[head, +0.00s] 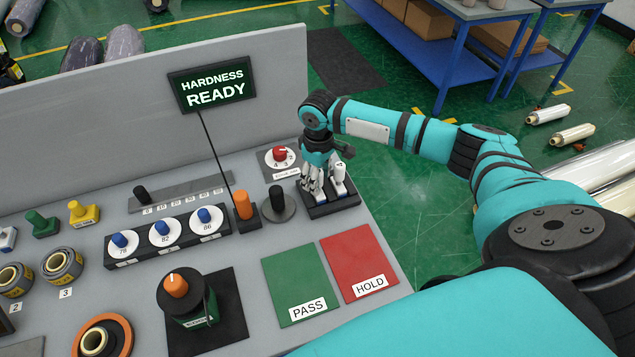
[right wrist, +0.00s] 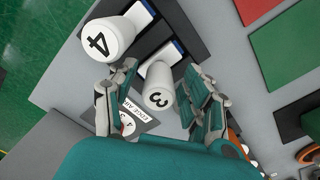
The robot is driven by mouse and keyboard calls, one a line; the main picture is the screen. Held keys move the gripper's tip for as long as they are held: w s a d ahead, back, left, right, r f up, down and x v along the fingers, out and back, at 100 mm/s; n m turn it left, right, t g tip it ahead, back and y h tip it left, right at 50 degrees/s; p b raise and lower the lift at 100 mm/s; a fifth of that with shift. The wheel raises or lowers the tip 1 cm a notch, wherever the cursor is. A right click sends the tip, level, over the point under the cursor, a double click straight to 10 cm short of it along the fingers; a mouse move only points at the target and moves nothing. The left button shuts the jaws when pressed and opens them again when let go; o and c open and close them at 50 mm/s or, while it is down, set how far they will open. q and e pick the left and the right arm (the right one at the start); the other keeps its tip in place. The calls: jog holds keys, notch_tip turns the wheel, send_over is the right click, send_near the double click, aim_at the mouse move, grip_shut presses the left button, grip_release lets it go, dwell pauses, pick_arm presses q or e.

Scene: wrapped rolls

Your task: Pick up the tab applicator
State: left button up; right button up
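Two white-capped tools stand in a black holder (head: 335,206) at the back right of the console. Tool 4 (head: 339,173) shows in the head view, and also at the upper left of the right wrist view (right wrist: 108,40). Tool 3 (right wrist: 160,88) is at the middle of the right wrist view and mostly hidden by my fingers in the head view. No label shows which is the tab applicator. My right gripper (head: 312,187) points down over the holder, open, with its fingers (right wrist: 163,75) on either side of tool 3. My left gripper is out of view.
A red-knobbed dial (head: 280,154) and a black knob (head: 278,200) stand left of the holder. Green PASS (head: 302,285) and red HOLD (head: 358,262) pads lie in front. The screen (head: 213,85) reads HARDNESS READY. Green floor lies beyond the console's right edge.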

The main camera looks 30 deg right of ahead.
grip_shut()
jog(key=shift+r, duration=0.1)
dwell(0.3)
